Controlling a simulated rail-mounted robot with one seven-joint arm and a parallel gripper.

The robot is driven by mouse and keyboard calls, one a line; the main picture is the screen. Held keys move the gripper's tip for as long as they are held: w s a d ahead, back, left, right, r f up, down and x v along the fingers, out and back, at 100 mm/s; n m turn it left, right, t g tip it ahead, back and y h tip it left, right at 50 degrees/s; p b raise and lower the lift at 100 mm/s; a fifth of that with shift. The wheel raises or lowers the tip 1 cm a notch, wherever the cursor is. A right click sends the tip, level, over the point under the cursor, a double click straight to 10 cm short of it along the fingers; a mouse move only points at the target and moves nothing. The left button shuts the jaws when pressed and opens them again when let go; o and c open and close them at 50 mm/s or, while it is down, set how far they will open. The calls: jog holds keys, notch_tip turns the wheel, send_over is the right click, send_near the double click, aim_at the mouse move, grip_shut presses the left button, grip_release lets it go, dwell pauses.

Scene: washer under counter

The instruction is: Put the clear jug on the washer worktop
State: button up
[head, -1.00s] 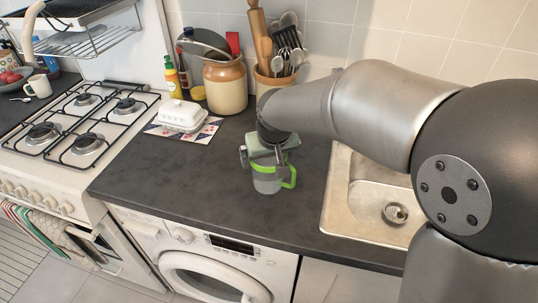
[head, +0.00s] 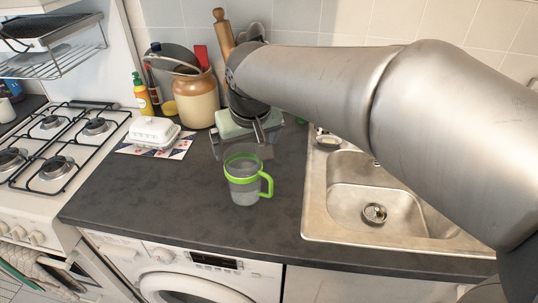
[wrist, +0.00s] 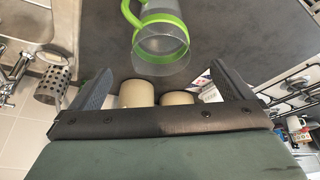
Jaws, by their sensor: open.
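The clear jug (head: 244,180), with a green rim band and green handle, stands upright on the dark worktop (head: 140,208) above the washer (head: 195,272). My gripper (head: 247,143) is behind the jug, open and empty, apart from it in the head view. In the wrist view the jug (wrist: 160,42) lies beyond the two spread fingers of my gripper (wrist: 162,85), with nothing between them.
The sink (head: 374,198) is to the right of the jug. The hob (head: 58,140) is at far left. The worktop left of the jug is clear.

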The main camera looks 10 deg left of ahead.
jog(key=s+d+f+m+g+h, duration=0.1)
jog(key=s+d+f+m, duration=0.2)
jog(key=d, duration=0.6)
jog(key=s+d+f+g+h, duration=0.1)
jog(key=s+d+f, duration=0.25)
jog(key=d, duration=0.55)
jog(key=s+d+f+m+g, duration=0.1)
jog(key=s+d+f+m, duration=0.2)
jog(key=s+d+f, duration=0.4)
jog(key=s, duration=0.3)
jog(key=shift+d+g, duration=0.3)
jog(key=shift+d, duration=0.1)
